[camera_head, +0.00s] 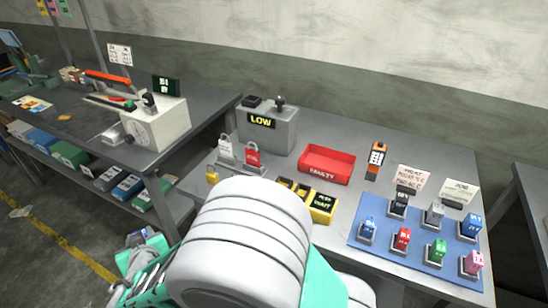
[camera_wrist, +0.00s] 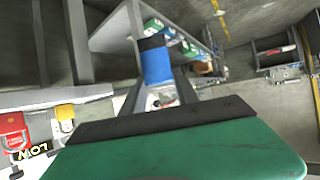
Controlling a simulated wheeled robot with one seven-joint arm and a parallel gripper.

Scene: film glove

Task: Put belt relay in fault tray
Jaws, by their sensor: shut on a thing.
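The fault tray is a red open tray (camera_head: 327,166) marked FAULTY, on the middle of the bench towards the wall, and it looks empty. My gripper (camera_wrist: 158,88) is shut on a blue block with a dark end (camera_wrist: 157,62), seen between the fingers in the wrist view. I cannot read a label on this block, so I cannot tell by name that it is the belt relay. In the head view my arm hides most of the gripper, which is low at the left, well away from the tray.
A blue mat (camera_head: 352,238) at the right holds several coloured relays. A yellow-and-black holder (camera_head: 322,207), red padlock (camera_head: 253,155) and grey LOW box (camera_head: 267,128) stand near the tray. An orange-and-black device (camera_head: 376,158) stands right of it. A second bench (camera_head: 205,95) is at left.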

